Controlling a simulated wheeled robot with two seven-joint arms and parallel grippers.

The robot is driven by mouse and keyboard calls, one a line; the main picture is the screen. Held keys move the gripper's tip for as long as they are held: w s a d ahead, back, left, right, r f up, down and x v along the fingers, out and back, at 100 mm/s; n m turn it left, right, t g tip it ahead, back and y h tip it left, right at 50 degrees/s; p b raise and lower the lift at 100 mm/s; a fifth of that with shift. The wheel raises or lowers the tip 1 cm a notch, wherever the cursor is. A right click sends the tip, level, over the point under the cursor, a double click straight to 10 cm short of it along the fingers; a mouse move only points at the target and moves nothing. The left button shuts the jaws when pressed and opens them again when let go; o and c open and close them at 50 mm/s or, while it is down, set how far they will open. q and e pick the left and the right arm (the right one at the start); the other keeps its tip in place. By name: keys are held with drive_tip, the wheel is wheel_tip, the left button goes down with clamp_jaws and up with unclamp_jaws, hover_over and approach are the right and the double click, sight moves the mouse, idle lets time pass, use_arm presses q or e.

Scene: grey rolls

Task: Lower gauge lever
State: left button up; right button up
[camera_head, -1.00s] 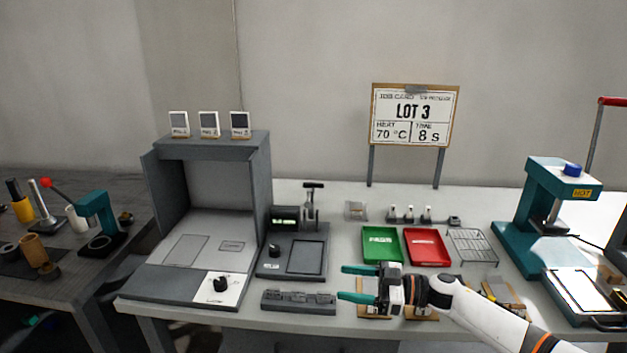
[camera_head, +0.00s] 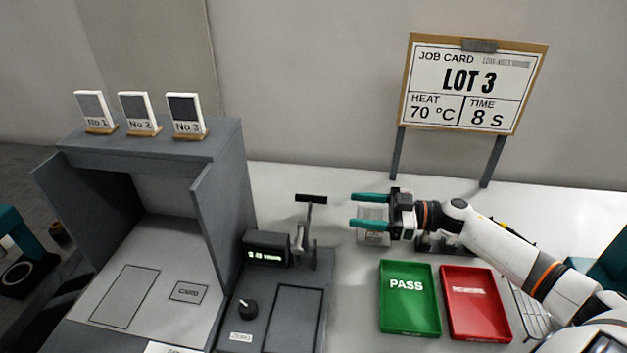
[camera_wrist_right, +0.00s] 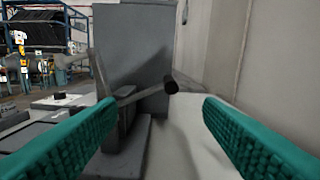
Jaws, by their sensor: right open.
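The gauge (camera_head: 270,300) is a grey base with a lit display box (camera_head: 266,249) and a knob (camera_head: 247,309). Its lever (camera_head: 311,200) stands up at the back right of the base, with a dark crossbar on top. My right gripper (camera_head: 353,210) is open and empty, to the right of the lever and apart from it, with its green fingers pointing left. In the right wrist view the lever's dark round bar end (camera_wrist_right: 171,86) shows between the two open fingers (camera_wrist_right: 160,115), farther off.
A small clear block (camera_head: 372,238) lies below the right gripper, partly hidden. A green PASS tray (camera_head: 410,331) and a red tray (camera_head: 478,334) stand in front. A grey booth (camera_head: 222,180) is left of the gauge. The job card board (camera_head: 472,85) stands behind.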

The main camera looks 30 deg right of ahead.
sight(312, 203)
drive_tip(key=p+x, duration=0.1)
drive_tip(key=x, duration=1.1)
drive_tip(key=shift+w+r, duration=0.1)
drive_tip(key=shift+r, duration=0.05)
clamp_jaws()
